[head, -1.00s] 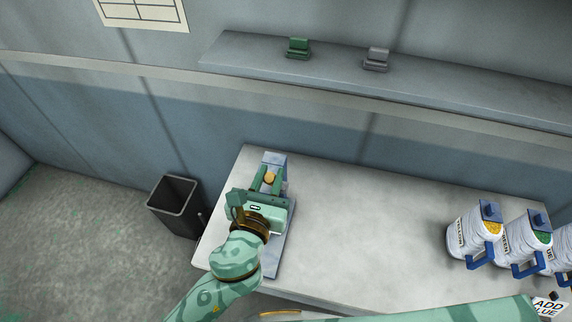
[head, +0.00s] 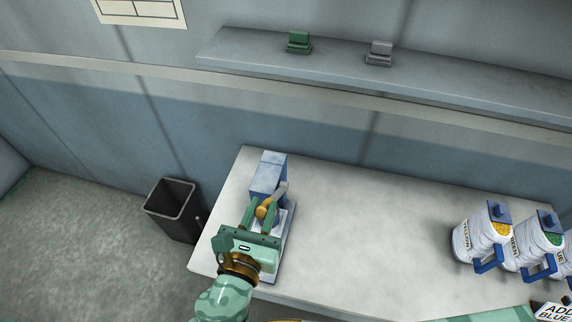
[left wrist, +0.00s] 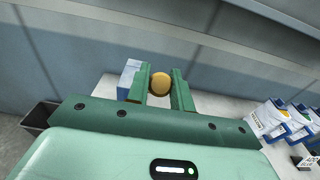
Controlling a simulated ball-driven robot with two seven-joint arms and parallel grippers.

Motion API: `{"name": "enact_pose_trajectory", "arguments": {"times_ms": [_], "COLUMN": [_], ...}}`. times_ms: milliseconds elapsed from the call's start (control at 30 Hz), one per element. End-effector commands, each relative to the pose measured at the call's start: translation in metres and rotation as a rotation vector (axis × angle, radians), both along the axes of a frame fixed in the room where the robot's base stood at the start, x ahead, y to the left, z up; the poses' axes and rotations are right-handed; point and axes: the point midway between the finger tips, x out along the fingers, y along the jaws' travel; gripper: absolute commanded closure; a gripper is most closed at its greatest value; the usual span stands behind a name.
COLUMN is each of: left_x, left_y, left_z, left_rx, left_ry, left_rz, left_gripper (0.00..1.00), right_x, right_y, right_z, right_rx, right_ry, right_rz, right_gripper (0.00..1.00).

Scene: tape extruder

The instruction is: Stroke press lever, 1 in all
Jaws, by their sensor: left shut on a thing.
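The press (head: 267,177) is a blue-grey machine on the left part of the table, with a flat base plate. Its lever (head: 279,191) is a grey arm ending in a yellow-orange knob (head: 263,208). My left gripper (head: 262,211) is shut on the knob, in front of the press body and above its base. The left wrist view shows the knob (left wrist: 160,84) between the two green fingers, with the press body (left wrist: 129,78) behind to the left. My right gripper is not in view.
White jugs (head: 483,236) with blue handles stand at the table's right, near a sign (head: 553,309). A dark bin (head: 175,208) stands left of the table (head: 360,225). A shelf (head: 440,81) holds a green block (head: 299,42) and a grey block (head: 379,53). The table's middle is clear.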

Motion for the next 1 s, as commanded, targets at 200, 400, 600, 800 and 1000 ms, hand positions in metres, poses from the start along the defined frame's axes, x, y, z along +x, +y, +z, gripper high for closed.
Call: {"name": "enact_pose_trajectory", "arguments": {"times_ms": [200, 400, 600, 800, 1000], "left_x": [0.000, -0.006, -0.016, -0.026, -0.035], "left_y": [0.000, 0.001, 0.005, 0.008, 0.011], "left_z": [0.000, -0.010, -0.027, -0.042, -0.057], "left_rx": [0.000, 0.001, 0.001, 0.001, 0.001], "left_ry": [0.001, 0.001, 0.002, 0.004, 0.004], "left_rz": [-0.001, -0.001, -0.001, -0.001, -0.001], "left_gripper": [1.00, 1.00, 1.00, 1.00, 1.00], "right_x": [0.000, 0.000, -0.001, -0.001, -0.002], "right_y": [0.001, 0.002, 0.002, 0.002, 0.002], "right_z": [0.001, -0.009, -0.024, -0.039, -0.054], "right_rx": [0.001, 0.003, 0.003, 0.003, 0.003], "right_ry": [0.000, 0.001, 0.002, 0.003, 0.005], "right_rz": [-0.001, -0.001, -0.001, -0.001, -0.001], "right_gripper": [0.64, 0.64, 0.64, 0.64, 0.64]}}
